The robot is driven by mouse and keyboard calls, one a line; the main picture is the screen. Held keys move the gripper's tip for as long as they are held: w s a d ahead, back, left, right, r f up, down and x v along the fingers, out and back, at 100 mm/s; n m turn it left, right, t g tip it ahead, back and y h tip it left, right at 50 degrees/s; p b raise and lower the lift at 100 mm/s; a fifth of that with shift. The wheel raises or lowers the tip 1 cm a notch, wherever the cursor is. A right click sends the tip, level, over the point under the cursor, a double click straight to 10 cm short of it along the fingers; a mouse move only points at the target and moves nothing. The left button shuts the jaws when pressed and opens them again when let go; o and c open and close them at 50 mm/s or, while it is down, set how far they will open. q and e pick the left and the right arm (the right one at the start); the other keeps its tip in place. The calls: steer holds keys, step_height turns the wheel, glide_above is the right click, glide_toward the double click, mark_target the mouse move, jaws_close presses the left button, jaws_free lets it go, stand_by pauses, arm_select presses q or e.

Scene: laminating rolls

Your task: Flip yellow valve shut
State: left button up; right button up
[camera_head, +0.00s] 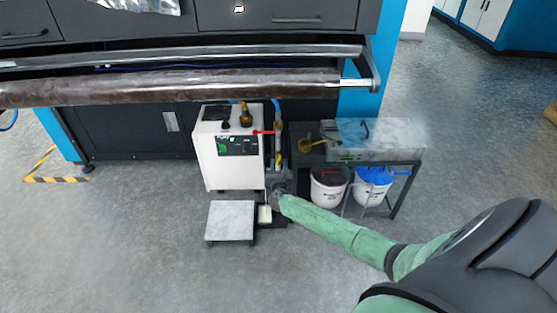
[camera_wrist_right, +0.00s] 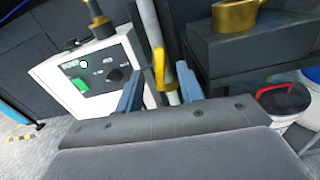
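The yellow valve handle (camera_wrist_right: 158,68) shows in the right wrist view, upright against a pale vertical pipe (camera_wrist_right: 150,22). In the head view it is a small yellow spot (camera_head: 278,159) on the pipe just right of the white machine. My right gripper (camera_wrist_right: 160,88) is open, with one blue-grey finger on each side of the handle in the picture. I cannot tell whether the fingers touch it. In the head view the right gripper (camera_head: 277,182) is low beside the machine, just below the valve. My left gripper is not in view.
The white machine (camera_head: 228,168) with a dark panel stands left of the pipe; a red lever (camera_head: 263,132) is near its top. A metal table (camera_head: 400,157) with two buckets (camera_head: 328,188) below stands right. A large roll (camera_head: 170,87) spans above. A grey platform (camera_head: 230,221) lies in front.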

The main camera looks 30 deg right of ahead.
mark_target(278, 161)
steer(key=shift+x, duration=1.9)
jaws_close()
